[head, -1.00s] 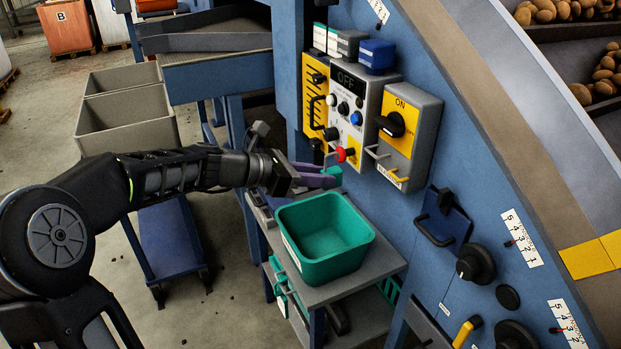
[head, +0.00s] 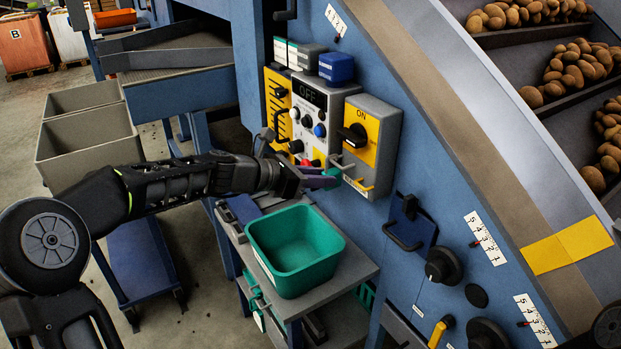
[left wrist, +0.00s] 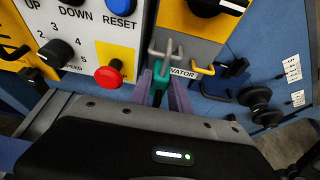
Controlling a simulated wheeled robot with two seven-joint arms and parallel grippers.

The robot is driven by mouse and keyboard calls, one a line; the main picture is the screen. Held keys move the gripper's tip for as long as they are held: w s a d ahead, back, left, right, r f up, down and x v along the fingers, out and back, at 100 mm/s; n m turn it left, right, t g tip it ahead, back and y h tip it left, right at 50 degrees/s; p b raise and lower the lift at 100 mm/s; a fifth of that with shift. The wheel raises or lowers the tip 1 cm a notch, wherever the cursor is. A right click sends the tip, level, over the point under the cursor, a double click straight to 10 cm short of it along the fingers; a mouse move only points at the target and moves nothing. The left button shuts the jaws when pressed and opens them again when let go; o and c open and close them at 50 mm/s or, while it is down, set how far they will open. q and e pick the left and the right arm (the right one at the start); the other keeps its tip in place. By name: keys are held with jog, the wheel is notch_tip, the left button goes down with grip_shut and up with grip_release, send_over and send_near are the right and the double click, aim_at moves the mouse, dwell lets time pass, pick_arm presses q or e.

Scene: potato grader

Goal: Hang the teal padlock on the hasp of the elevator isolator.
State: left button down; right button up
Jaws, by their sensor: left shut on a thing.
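The teal padlock (head: 334,173) is between the purple fingers of my left gripper (head: 322,179), which is shut on it. In the left wrist view the padlock (left wrist: 161,84) sits between the fingertips (left wrist: 162,92), just below the grey hasp (left wrist: 165,52). The elevator isolator (head: 386,140) is a grey box with a yellow face, an "ON" label and a black rotary handle (head: 353,136). Its hasp (head: 341,163) projects at the lower left, close to the padlock. I cannot tell whether the shackle is around the hasp or beside it. My right gripper is not in view.
A yellow hook (head: 361,185) sticks out beside the hasp. The control panel (head: 311,118) with a red button (head: 296,146) is left of the isolator. An empty green bin (head: 293,276) stands below my gripper. A blue bracket (head: 410,222) is lower right.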

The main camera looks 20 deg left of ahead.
pick_arm(q)
jog(key=shift+w+d, duration=0.55)
jog(key=shift+w, duration=0.05)
jog(key=shift+f+b, duration=0.35)
jog(key=shift+f, duration=0.35)
jog(key=shift+a, duration=0.1)
jog(key=c, duration=1.1)
grip_release()
jog(key=shift+s, duration=0.1)
jog(key=shift+a, duration=0.1)
jog(key=v, duration=0.7)
jog(key=shift+s+a+r, duration=0.1)
jog(key=shift+s+a, duration=0.05)
jog(key=shift+s, duration=0.15)
